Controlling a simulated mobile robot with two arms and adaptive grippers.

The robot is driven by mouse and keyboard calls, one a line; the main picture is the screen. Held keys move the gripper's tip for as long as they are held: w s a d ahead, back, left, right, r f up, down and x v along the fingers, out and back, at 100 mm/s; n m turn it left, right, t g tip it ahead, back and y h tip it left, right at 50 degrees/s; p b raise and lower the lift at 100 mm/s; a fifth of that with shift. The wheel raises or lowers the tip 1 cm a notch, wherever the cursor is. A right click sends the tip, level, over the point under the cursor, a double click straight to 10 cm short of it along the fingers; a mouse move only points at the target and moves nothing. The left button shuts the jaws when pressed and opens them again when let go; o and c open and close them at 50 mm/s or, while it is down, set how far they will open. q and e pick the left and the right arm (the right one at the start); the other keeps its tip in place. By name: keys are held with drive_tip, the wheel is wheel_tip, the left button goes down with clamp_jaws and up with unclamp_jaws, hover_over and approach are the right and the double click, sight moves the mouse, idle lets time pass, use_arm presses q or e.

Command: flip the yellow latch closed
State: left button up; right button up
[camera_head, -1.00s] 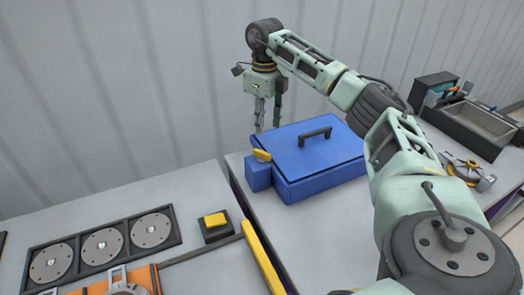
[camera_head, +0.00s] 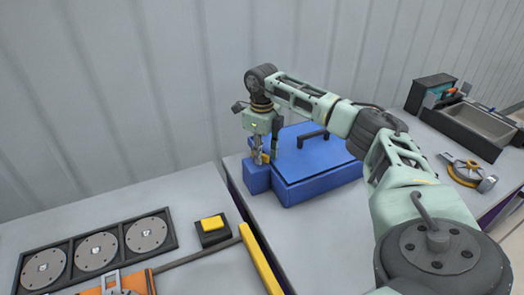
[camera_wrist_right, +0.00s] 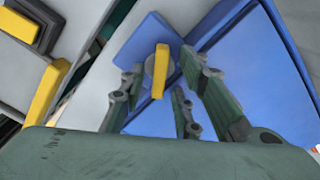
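A blue box (camera_head: 318,183) with a dark handle (camera_head: 312,138) on its lid stands on the table at the wall. A small blue block (camera_head: 256,180) sits at its left side. The yellow latch (camera_wrist_right: 160,73) stands on that block in the right wrist view, on a round grey pivot. In the head view the latch is mostly hidden by my right gripper (camera_head: 262,155). My right gripper points down just over the latch. In the wrist view its fingers (camera_wrist_right: 157,95) are apart, with the latch between them; contact cannot be told. My left gripper is not in view.
A yellow button on a dark base (camera_head: 213,230) and a yellow bar (camera_head: 260,260) lie at the left. A rack of grey discs (camera_head: 96,251) is beyond them. A grey bin (camera_head: 470,127) and a yellow-and-grey tool (camera_head: 467,174) are on the right.

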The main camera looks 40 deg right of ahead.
clamp_jaws()
idle(0.3)
idle(0.4)
drive_tip(key=n, duration=0.5)
drive_tip(key=shift+w+d+n, duration=0.1)
drive_tip(key=shift+n, duration=0.2)
drive_tip(key=shift+w+n, duration=0.1)
drive_tip(key=shift+n, duration=2.5)
unclamp_jaws()
